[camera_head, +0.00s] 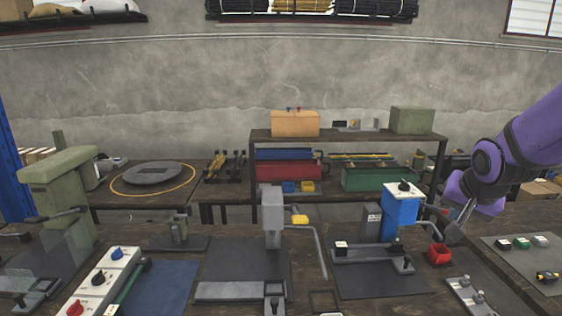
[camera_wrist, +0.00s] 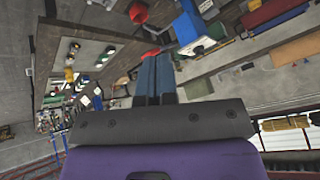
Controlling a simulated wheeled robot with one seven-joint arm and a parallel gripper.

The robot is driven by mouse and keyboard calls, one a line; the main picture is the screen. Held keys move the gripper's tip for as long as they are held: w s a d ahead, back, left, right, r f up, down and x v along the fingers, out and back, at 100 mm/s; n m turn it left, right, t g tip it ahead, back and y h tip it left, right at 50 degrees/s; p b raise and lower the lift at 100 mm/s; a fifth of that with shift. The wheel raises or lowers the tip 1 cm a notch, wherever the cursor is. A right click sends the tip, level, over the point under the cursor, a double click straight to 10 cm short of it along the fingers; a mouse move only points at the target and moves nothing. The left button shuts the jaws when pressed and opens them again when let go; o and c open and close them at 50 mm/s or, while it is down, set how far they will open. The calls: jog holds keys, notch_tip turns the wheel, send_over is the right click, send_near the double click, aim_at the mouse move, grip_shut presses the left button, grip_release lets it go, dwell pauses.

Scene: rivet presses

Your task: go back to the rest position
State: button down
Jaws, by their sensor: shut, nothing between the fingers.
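My purple arm reaches in from the right in the head view, and my gripper (camera_head: 450,228) hangs over the right part of the bench, close to a blue press. In the wrist view my gripper (camera_wrist: 155,58) shows two dark blue fingers side by side, shut with nothing seen between them.
The blue press (camera_head: 401,212) stands left of my gripper. A grey press (camera_head: 272,212) and a green press (camera_head: 58,180) stand farther left. A grey mat (camera_head: 520,262) with small blocks lies at right. A shelf (camera_head: 345,136) with boxes stands behind.

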jog(key=s+a+r+n, duration=0.2)
jog(key=s+r, duration=0.1)
jog(key=s, duration=0.3)
jog(key=s+a+r+n+y, duration=0.1)
jog(key=s+a+r+n, duration=0.1)
jog(key=s, duration=0.5)
jog(key=s+a+r+n+g, duration=0.1)
jog(key=s+a+r+n, duration=0.1)
jog(key=s+r, duration=0.3)
jog(key=shift+s+a+n, duration=0.2)
jog(key=shift+s+n, duration=0.3)
jog(key=shift+s, duration=0.7)
